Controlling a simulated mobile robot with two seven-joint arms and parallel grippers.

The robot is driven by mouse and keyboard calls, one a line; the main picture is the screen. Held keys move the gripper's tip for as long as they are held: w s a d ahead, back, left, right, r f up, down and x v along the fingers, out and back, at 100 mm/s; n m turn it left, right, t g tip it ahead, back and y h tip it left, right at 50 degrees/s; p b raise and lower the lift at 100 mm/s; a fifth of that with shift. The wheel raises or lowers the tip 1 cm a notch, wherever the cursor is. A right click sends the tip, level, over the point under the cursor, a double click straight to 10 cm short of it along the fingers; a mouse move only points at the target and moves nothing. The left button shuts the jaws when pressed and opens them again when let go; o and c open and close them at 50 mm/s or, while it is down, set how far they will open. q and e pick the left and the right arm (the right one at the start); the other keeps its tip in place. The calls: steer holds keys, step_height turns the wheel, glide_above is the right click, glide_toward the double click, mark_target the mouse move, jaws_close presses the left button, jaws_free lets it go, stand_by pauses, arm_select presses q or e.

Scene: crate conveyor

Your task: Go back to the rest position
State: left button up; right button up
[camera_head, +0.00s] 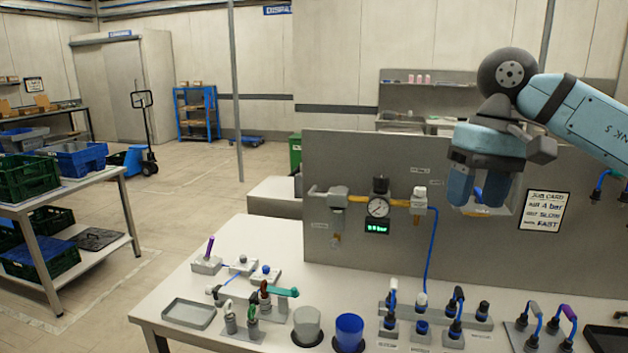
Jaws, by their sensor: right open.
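My right gripper (478,196) hangs from my light blue arm at the upper right, in front of the grey upright panel (345,160). Its two blue fingers point down and are apart, with nothing seen between them. It is above the white workbench (180,287), clear of the items on it. A pale and yellowish part of the panel is partly hidden behind the fingers. My left gripper is not in view.
A gauge (378,207) with a green display sits on the panel, left of a job card (543,210). A grey tray (188,313), a grey cup (307,325), a blue cup (349,332) and several hose fittings stand on the bench. A crate table (105,177) is at left.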

steer(key=s+a+f+m+g+y, duration=0.3)
steer(key=a+f+m+y, duration=0.4)
steer(key=a+y, duration=0.25)
steer(key=s+a+f+m+g+y, duration=0.3)
steer(key=a+f+m+y, duration=0.45)
steer(key=a, duration=0.35)
steer(key=d+f+n+t+h, duration=0.5)
steer(key=f+n+t, duration=0.65)
steer(key=n, duration=0.25)
steer(key=d+f+n+t+h, duration=0.4)
steer(key=f+n+t, duration=0.7)
steer(key=n+t, duration=0.2)
steer(key=s+d+f+m+g+h, duration=0.35)
steer(key=s+f+m, duration=0.25)
steer(key=s+f, duration=0.25)
steer(key=s+d+f+m+g+h, duration=0.35)
steer(key=s+f+m, duration=0.35)
steer(key=f, duration=0.3)
arm_select(q)
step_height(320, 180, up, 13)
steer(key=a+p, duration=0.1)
steer(key=p, duration=1.5)
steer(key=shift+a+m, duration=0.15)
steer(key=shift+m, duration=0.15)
arm_select(e)
step_height(320, 180, up, 14)
steer(key=n, duration=0.1)
steer(key=shift+s+d+y, duration=0.3)
steer(key=shift+y, duration=0.1)
